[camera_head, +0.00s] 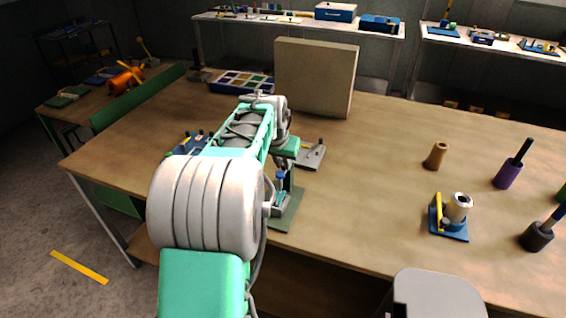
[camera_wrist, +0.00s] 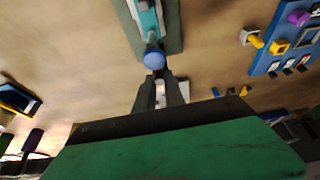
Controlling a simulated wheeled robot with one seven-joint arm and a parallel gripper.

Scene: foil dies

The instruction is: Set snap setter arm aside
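The snap setter stands on a dark green base plate (camera_head: 287,215) near the table's front edge, partly hidden by my arm. Its teal arm (camera_head: 281,196) carries a blue ball knob (camera_head: 281,175). In the wrist view the teal arm (camera_wrist: 147,18) lies over the green base (camera_wrist: 172,30), and the blue knob (camera_wrist: 154,59) is at my fingertips. My gripper (camera_wrist: 162,72) has a narrow gap between its two dark fingers. I cannot tell whether they grip the knob or only stand beside it. In the head view my gripper is mostly hidden behind my arm.
A beige upright panel (camera_head: 315,77) and a tray of coloured compartments (camera_head: 240,81) stand behind. A grey plate tool (camera_head: 311,157) lies near the setter. The table between is clear.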

